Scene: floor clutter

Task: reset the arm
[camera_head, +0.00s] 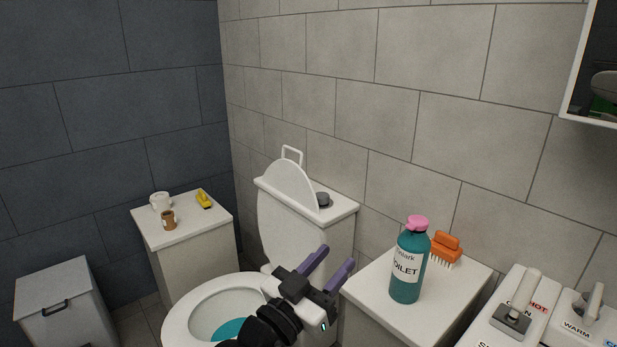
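My gripper (329,268) reaches up from the bottom middle, in front of the toilet's tank. Its two purple fingers stand apart with nothing seen between them, so it is open and empty. Behind and left of it is the toilet (185,318), with its seat ring showing and blue-green water in the bowl. My arm hides the right part of the bowl.
A teal bottle (408,270) with a pink cap and an orange brush (445,249) stand on the right white cabinet (374,290). A left cabinet (180,238) holds a white mug, a brown cup and a yellow item. A grey bin (60,300) stands far left. A sink unit (530,318) is at lower right.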

